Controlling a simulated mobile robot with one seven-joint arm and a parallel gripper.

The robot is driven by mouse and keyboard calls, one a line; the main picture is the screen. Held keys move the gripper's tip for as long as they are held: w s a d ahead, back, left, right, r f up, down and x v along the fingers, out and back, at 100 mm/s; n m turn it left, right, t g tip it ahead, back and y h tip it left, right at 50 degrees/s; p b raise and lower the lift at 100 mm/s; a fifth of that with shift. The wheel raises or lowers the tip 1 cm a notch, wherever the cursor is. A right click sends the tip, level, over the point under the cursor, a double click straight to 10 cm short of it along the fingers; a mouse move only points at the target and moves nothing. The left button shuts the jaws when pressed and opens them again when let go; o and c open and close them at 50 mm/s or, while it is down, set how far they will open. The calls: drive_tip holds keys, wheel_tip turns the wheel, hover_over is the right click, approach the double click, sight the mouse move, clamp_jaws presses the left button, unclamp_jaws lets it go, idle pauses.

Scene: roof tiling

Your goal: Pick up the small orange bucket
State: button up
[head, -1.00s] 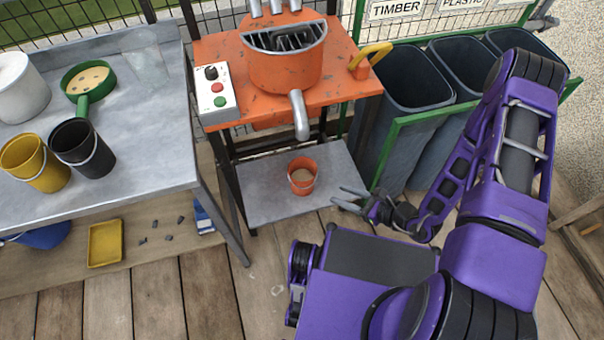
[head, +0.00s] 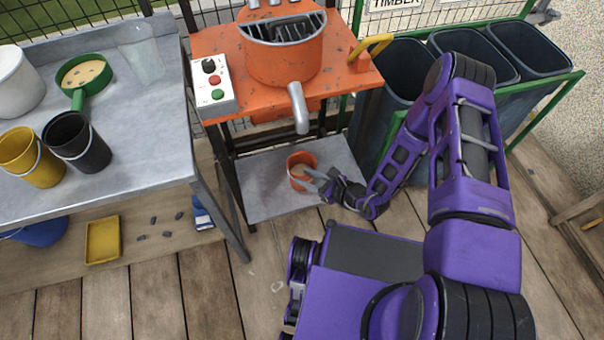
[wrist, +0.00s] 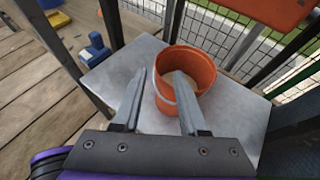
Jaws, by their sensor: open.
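The small orange bucket (head: 299,163) stands upright on the grey lower shelf (head: 262,190) of the orange machine. In the wrist view the bucket (wrist: 190,72) shows a pale handle and something light-coloured inside. My gripper (head: 308,178) is open at the bucket's near right side. In the wrist view my gripper (wrist: 158,78) has its left finger outside the bucket and its right finger overlapping the bucket's opening. I cannot tell whether either finger touches the bucket wall.
The orange machine's top and its spout (head: 298,108) hang above the shelf. Machine legs flank the shelf. Dark bins (head: 392,85) stand to the right. A grey table (head: 150,120) at left holds a yellow bucket (head: 30,160) and a black bucket (head: 78,145).

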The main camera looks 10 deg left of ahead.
sight(292, 173)
drive_tip(key=x, duration=0.4)
drive_tip(key=shift+s+a, duration=0.1)
drive_tip(key=shift+a, duration=0.1)
clamp_jaws()
drive_tip(key=shift+d, duration=0.15)
idle(1.0)
